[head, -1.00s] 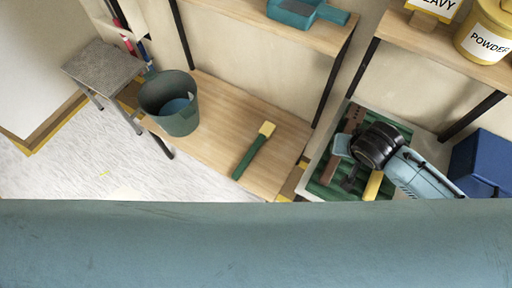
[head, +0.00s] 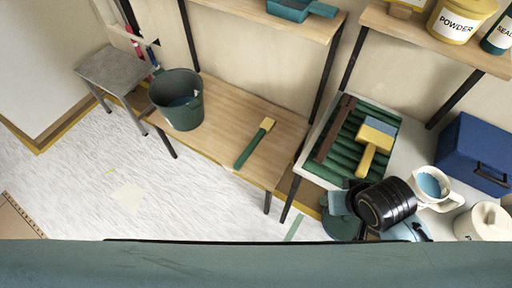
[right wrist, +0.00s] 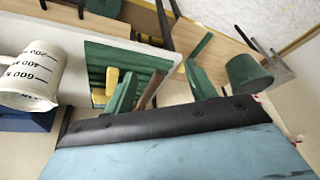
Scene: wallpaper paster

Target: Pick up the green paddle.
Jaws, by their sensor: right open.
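The green paddle (head: 254,144), a long dark green handle with a pale yellow end, lies flat on the low wooden bench. Its green part also shows in the right wrist view (right wrist: 200,44). My right gripper (head: 338,216) is open with nothing seen between its fingers. It is in front of the tray's near edge, to the right of and apart from the paddle. In the right wrist view, the open fingers (right wrist: 160,70) frame part of the tray and bench. My left gripper is not in view.
A green bucket (head: 178,106) stands on the bench's left. A green ribbed tray (head: 326,168) holds a brown strip and a yellow-handled brush (head: 374,142). A measuring jug (head: 430,188) and blue box (head: 474,150) are at right. The floor (head: 150,205) before the bench is mostly clear.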

